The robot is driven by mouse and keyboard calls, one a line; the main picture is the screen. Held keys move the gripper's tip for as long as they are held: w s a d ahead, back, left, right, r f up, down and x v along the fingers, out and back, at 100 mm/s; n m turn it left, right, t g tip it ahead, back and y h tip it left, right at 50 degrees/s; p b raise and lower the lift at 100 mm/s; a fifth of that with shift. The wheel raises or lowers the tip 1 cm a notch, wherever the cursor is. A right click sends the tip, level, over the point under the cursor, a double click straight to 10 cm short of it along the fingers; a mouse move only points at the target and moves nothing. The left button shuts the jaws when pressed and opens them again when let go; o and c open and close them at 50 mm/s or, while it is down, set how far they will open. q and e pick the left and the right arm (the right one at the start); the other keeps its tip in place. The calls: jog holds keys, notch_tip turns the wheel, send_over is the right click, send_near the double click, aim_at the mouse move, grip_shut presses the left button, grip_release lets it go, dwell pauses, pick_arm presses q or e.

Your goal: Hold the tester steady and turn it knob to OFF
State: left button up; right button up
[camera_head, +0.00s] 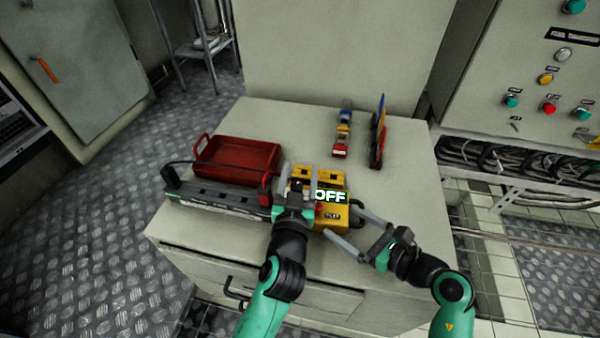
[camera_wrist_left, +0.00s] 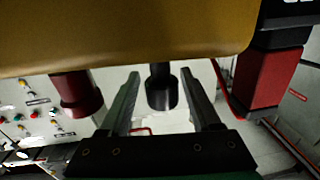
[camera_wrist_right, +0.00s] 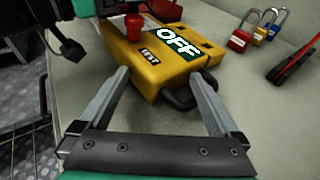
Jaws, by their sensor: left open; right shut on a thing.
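The yellow tester (camera_head: 332,178) lies near the front of the cabinet top, with a green OFF label, a TEST label and a dark handle on its right. My left gripper (camera_head: 299,182) is over the tester's left part, fingers apart. In the left wrist view a black knob (camera_wrist_left: 161,92) stands between the open fingers, with no clear contact; a red post (camera_wrist_left: 76,95) is beside it. My right gripper (camera_head: 343,222) is shut on the tester's front right corner. In the right wrist view its fingers stand wide, either side of the yellow body (camera_wrist_right: 150,65). The knob's pointer is hidden.
A red tray (camera_head: 238,142) and a long grey-green case (camera_head: 214,194) lie to the left. Several padlocks (camera_head: 342,128) and a red-and-blue item (camera_head: 378,135) are behind the tester. A control panel (camera_head: 520,85) is at the right. The cabinet top's back left is clear.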

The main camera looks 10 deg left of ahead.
pick_arm(q)
jog(key=shift+f, duration=0.1)
jog(key=shift+c, duration=0.3)
grip_shut()
jog(key=shift+d, duration=0.1)
jog(key=shift+s+f+n+y, duration=0.1)
jog(key=shift+n+y, duration=0.6)
jog(key=shift+y, duration=0.5)
jog(key=shift+c, duration=0.7)
grip_release()
jog(key=shift+o, duration=1)
